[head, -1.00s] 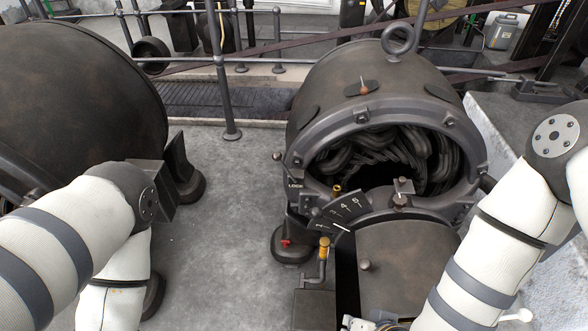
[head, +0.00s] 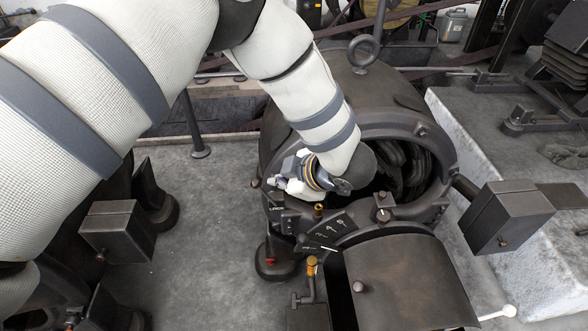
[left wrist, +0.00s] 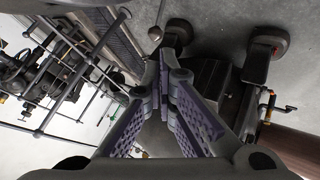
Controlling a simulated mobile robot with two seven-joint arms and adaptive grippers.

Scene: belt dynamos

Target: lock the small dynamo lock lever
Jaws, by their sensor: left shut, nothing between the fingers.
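The small dynamo (head: 385,100) is a dark drum with its round front open. A LOCK label (head: 278,209) sits at the lower left of its rim, beside a numbered dark scale plate (head: 328,231). I cannot make out the lock lever for certain; my left gripper and wrist cover part of the rim there. My left gripper (head: 278,183) is just above the LOCK label, at the rim's left side. Whether it touches is unclear. In the left wrist view its purple-padded fingers (left wrist: 160,62) are together with nothing between them. My right gripper is out of view.
A brass-topped peg (head: 318,210) and a brass-collared handle (head: 312,264) stand by the scale. A hinged cover (head: 410,280) hangs below the opening. A red part (head: 268,254) is low at the left. A box on a shaft (head: 498,216) projects at right.

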